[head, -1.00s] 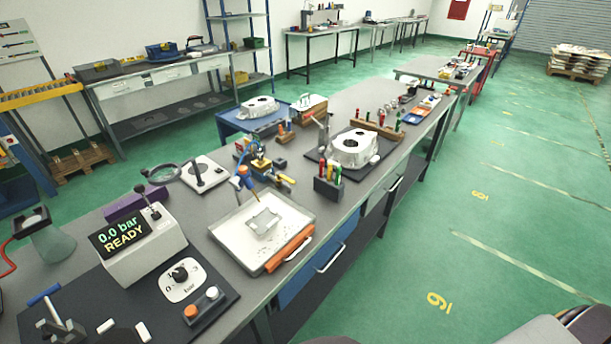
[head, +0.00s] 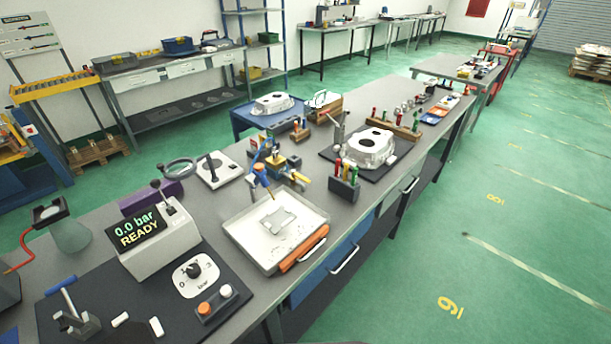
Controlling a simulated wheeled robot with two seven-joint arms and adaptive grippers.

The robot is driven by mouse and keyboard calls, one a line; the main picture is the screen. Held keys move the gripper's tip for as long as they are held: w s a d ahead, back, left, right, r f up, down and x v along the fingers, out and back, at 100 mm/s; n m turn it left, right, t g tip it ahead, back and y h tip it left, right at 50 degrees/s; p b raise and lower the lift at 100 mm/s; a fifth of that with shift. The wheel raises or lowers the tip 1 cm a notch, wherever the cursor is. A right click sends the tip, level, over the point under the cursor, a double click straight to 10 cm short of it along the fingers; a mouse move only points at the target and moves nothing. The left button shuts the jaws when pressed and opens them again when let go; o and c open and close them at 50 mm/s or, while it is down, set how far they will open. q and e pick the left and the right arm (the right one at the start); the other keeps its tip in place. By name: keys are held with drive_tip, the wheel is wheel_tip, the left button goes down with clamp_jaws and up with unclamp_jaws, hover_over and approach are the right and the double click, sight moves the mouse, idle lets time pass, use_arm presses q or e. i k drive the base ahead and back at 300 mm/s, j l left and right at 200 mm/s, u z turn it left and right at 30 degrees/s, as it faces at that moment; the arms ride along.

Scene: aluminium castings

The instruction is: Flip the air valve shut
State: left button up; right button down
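No part is clearly recognisable as the air valve. A tester box (head: 160,242) at the lower left reads "0.0 bar READY". A small lever with a dark knob (head: 157,185) stands up at its top. A white dial plate (head: 202,277) marked "bar" with a black rotary knob (head: 192,270) lies before the box. A white plate with an upright black-handled lever (head: 211,164) sits farther back. Which of these is the valve I cannot tell. Neither of my grippers is in view.
An orange and a white button (head: 215,302) and a blue-handled clamp (head: 68,308) are on the black mat. A white tray (head: 240,235) holds a flat grey part. A casting (head: 372,149) and a screwdriver block (head: 343,188) stand behind. Green floor is free at right.

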sight(293, 171)
drive_tip(key=k+z, duration=0.2)
drive_tip(key=z, duration=0.2)
drive_tip(key=k+z, duration=0.2)
drive_tip(key=z, duration=0.25)
